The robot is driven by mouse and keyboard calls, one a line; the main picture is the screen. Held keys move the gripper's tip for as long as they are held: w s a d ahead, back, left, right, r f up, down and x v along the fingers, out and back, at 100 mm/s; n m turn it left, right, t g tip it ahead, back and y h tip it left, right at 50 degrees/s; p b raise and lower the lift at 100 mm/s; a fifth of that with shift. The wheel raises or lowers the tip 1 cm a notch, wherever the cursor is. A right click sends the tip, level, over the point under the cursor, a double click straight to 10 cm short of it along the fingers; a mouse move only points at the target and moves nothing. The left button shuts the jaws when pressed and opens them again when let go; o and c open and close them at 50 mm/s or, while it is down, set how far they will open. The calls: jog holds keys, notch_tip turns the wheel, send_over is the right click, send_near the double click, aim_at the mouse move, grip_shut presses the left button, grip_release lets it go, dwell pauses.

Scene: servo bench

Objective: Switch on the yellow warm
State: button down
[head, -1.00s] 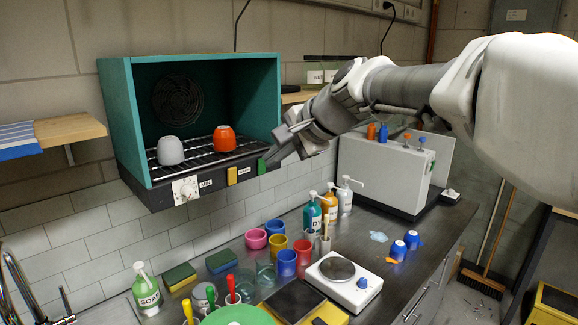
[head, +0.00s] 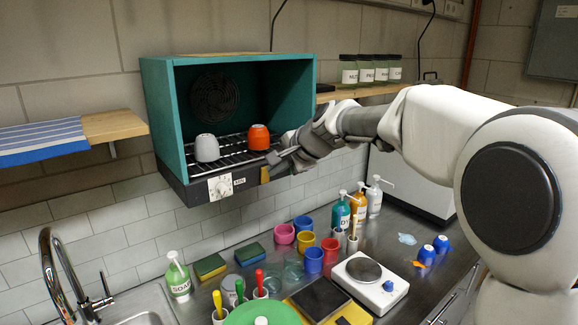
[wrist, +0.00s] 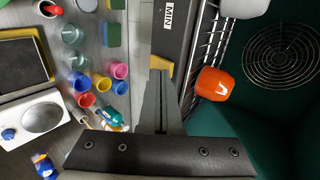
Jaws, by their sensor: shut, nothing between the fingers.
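The yellow switch (head: 264,175) is on the dark front strip of the teal cabinet (head: 160,110), right of the white dial (head: 221,187). It shows partly in the wrist view (wrist: 160,62), just beyond my fingertips. My gripper (head: 273,160) is shut and empty, at the front right of the cabinet, right by the yellow switch. In the wrist view the closed fingers (wrist: 160,78) overlap the switch's near part; I cannot tell whether they touch it. The strip right of the switch is hidden behind my gripper in the head view.
A grey cup (head: 207,148) and an orange cup (head: 259,138) stand on the cabinet's wire rack. Below is a crowded counter with colored cups, pump bottles (head: 341,215) and a white hotplate (head: 362,284). A wooden shelf (head: 113,125) is at left.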

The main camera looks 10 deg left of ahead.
jog(key=shift+w+a, duration=0.25)
jog(key=shift+a, duration=0.1)
jog(key=shift+w+a+r+p, duration=0.25)
jog(key=shift+w+a+p, duration=0.1)
jog(key=shift+p, duration=0.25)
jog(key=shift+r, duration=0.2)
jog(key=shift+r+p, duration=0.65)
jog(key=shift+p, duration=0.1)
